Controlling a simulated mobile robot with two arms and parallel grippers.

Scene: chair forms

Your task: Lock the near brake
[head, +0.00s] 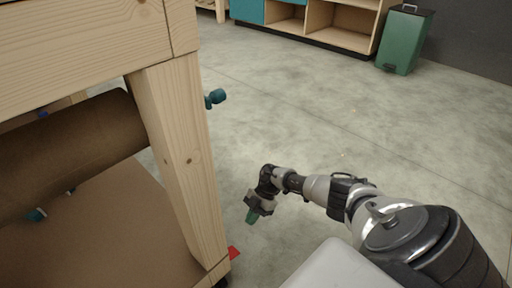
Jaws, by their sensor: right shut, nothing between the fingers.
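A small red brake tab (233,253) sticks out beside the foot of the wooden bench leg (180,150). A bit of a dark caster (223,282) shows below it at the bottom edge; most of the caster is hidden, and I cannot tell how the tab is set. My right gripper (251,217) points down with its greenish fingertips shut and empty. In the picture it is above and slightly right of the red tab, apart from it. My left gripper is not in view.
The wooden bench (80,50) fills the left, with a brown roll (70,145) above its lower shelf (110,230). A green bin (403,42) and a cabinet (310,22) stand far back. The middle floor is clear.

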